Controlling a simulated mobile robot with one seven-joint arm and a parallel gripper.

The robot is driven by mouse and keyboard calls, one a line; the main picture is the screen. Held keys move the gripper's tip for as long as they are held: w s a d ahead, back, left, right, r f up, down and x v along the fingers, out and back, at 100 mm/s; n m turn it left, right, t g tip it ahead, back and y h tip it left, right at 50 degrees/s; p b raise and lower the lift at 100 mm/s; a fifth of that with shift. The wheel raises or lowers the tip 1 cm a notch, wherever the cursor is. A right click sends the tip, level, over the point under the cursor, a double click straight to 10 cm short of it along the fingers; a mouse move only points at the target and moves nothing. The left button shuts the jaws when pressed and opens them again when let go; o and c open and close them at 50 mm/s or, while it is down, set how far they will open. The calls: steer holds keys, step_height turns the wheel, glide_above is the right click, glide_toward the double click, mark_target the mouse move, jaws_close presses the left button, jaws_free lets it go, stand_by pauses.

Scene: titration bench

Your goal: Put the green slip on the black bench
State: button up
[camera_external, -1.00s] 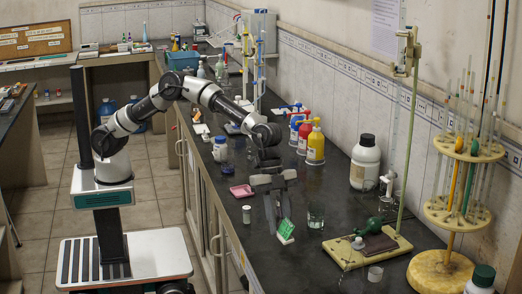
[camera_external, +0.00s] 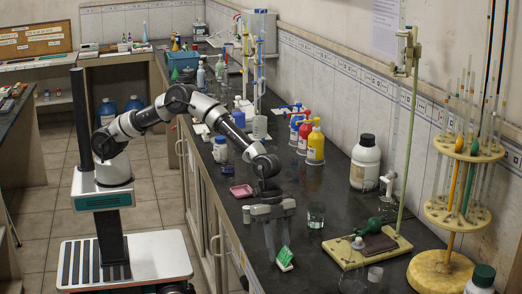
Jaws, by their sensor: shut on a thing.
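The green slip (camera_external: 285,257) is a small green piece with a white lower edge, tilted, at the near part of the black bench (camera_external: 312,272). My gripper (camera_external: 280,246) points down from above and is shut on the green slip at the fingertips. The slip shows over the bare bench top, close to it. I cannot tell whether its lower edge touches the bench.
A glass beaker (camera_external: 316,215) stands right of my gripper, and a wooden stand base (camera_external: 345,255) lies farther right. The bench's front edge is close by on the left.

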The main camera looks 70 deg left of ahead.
steer(key=shift+f, duration=0.2)
steer(key=o, duration=1)
steer(key=shift+o, duration=0.2)
steer(key=shift+r, duration=0.15)
steer(key=p+v, duration=0.1)
steer(key=v, duration=1.6)
steer(key=shift+s, duration=0.2)
